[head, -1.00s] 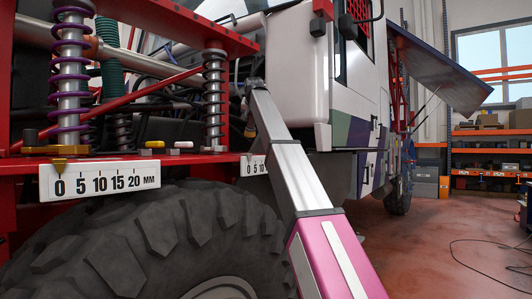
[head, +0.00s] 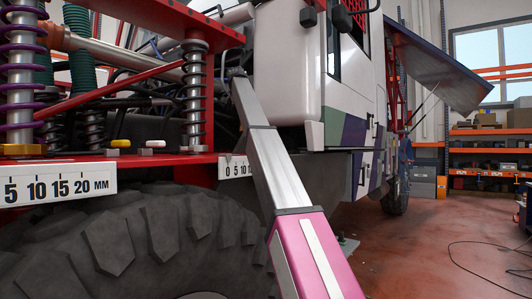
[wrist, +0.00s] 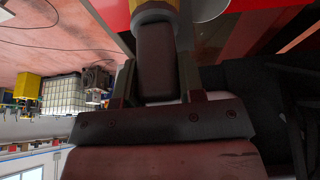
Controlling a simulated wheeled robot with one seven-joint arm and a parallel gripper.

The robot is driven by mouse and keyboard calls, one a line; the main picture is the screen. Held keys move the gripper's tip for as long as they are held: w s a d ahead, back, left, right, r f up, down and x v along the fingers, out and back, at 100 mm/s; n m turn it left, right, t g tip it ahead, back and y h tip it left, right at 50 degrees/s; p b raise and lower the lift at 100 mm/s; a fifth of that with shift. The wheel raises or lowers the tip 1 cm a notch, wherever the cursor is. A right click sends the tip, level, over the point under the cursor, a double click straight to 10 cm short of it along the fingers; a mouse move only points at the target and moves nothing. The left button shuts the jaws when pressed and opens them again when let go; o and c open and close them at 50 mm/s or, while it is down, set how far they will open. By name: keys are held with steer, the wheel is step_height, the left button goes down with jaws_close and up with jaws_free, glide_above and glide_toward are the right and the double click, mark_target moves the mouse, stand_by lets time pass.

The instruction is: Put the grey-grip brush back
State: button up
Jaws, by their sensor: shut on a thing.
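In the wrist view my gripper (wrist: 157,85) is shut on a dark grey-brown block, seemingly the grip of the grey-grip brush (wrist: 157,50). One finger lies on each side of it. A yellowish part (wrist: 155,10) shows at the far end of the grip, at the top edge. In the head view my arm reaches up to the truck's front corner. Its far end is small there, and neither the gripper's fingers nor the brush can be made out.
The truck's red ledge (head: 60,165) carries a white millimetre scale (head: 55,186), a yellow cap (head: 120,143) and a pale cap (head: 154,144). A large tyre (head: 130,240) is below. Coil springs and hoses crowd above. Open floor (head: 410,245) lies right, with a black cable (head: 480,265).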

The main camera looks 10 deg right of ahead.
steer(key=shift+w+d+f, duration=0.3)
steer(key=shift+d+f, duration=1.45)
steer(key=shift+d, duration=0.2)
steer(key=shift+w+d+f, duration=0.3)
steer(key=shift+d+f, duration=1.5)
steer(key=shift+d, duration=0.1)
steer(key=shift+w+d+f, duration=0.3)
steer(key=shift+d+f, duration=1.45)
steer(key=shift+d, duration=0.2)
steer(key=shift+f, duration=0.15)
steer(key=o, duration=0.9)
steer(key=v, duration=1)
steer(key=shift+s+r, duration=0.2)
steer(key=shift+r, duration=0.2)
